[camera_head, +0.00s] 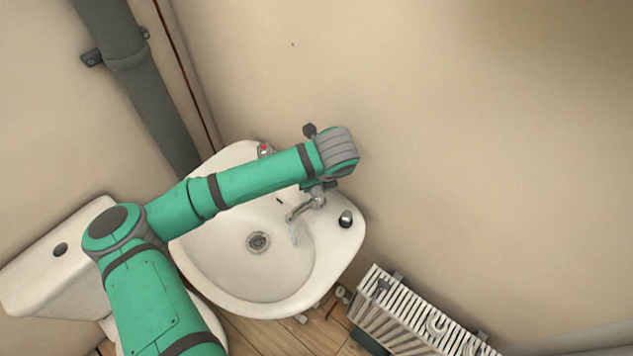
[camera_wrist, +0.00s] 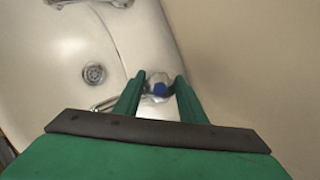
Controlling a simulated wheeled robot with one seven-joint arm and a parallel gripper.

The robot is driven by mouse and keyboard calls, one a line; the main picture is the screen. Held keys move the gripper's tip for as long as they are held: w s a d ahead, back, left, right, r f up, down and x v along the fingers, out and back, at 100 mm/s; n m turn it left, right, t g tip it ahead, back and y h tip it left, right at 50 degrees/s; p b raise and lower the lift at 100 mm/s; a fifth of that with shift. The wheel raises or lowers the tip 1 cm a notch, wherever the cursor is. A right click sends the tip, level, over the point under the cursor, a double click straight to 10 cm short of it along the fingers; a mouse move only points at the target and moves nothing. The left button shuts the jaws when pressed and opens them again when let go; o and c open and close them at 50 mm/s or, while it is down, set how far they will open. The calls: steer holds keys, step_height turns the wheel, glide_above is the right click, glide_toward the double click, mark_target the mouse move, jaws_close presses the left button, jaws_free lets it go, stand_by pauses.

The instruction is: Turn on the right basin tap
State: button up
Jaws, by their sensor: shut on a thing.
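The right basin tap shows its blue cap (camera_wrist: 160,89) between the two green fingers in the wrist view. My gripper (camera_wrist: 160,78) is shut on this tap, one finger on each side. In the head view my wrist and gripper hide most of the tap's head, and a chrome spout (camera_head: 302,208) shows just below them, pointing over the bowl. A thin pale streak (camera_head: 294,234) below the spout tip looks like water. The white basin (camera_head: 215,262) lies under my arm. A red-capped tap (camera_head: 264,149) stands at its back left.
A small chrome, dark-topped fitting (camera_head: 346,218) sits on the basin's right rim. The wall is close behind the basin. A white slatted radiator (camera_head: 400,312) stands at lower right, a white toilet (camera_head: 45,262) at left, and a grey pipe (camera_head: 140,85) at upper left.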

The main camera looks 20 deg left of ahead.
steer(key=o, duration=1.1)
steer(key=shift+a, duration=0.1)
steer(key=shift+c, duration=0.2)
steer(key=v, duration=1.1)
steer(key=shift+f, duration=0.1)
